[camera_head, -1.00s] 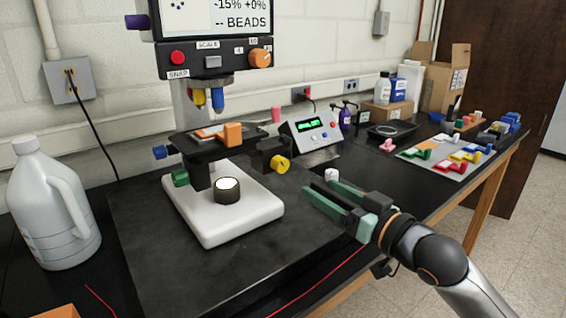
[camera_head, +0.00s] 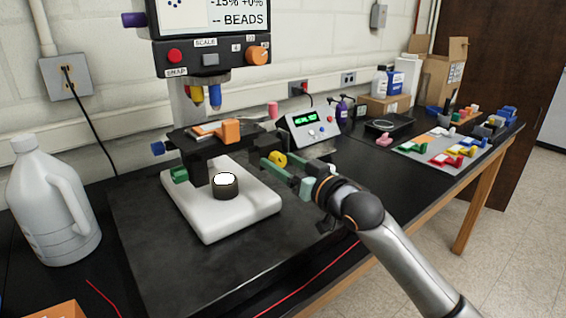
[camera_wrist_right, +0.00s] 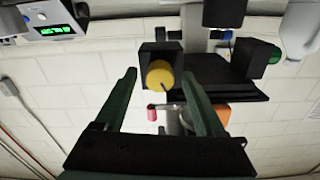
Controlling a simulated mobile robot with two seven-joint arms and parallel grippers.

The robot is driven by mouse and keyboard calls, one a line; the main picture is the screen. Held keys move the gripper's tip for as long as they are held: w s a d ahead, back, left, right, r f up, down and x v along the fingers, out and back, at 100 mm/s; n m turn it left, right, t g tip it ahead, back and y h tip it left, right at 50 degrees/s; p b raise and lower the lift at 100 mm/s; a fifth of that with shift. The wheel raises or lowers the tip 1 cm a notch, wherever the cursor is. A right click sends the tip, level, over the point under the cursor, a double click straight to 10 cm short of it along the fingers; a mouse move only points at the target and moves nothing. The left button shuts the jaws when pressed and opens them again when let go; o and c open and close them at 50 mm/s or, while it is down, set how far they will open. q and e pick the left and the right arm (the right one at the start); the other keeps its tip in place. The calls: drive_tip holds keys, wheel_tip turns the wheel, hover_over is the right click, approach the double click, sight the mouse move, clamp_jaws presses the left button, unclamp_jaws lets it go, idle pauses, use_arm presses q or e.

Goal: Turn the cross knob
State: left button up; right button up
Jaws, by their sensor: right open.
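The microscope has several coloured knobs, and no label shows which one is the cross knob. A yellow knob (camera_head: 278,159) sits on a black block at the right of its stage (camera_head: 212,136); it also shows in the right wrist view (camera_wrist_right: 160,76), with a dark mark on its face. My right gripper (camera_head: 276,162) is open with its green fingers pointing at the yellow knob. In the right wrist view its fingertips (camera_wrist_right: 159,74) lie either side of the knob, with gaps; how deep they reach is unclear. My left gripper is out of view.
A green knob (camera_head: 179,174) and a blue knob (camera_head: 158,148) are on the stage's left. The white base (camera_head: 236,222) stands below. A device with a green display (camera_head: 308,128) is behind my gripper. A white jug (camera_head: 48,210) stands far left. The mat's front is clear.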

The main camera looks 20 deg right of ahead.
drive_tip(key=shift+c, duration=0.3)
clamp_jaws()
idle(0.3)
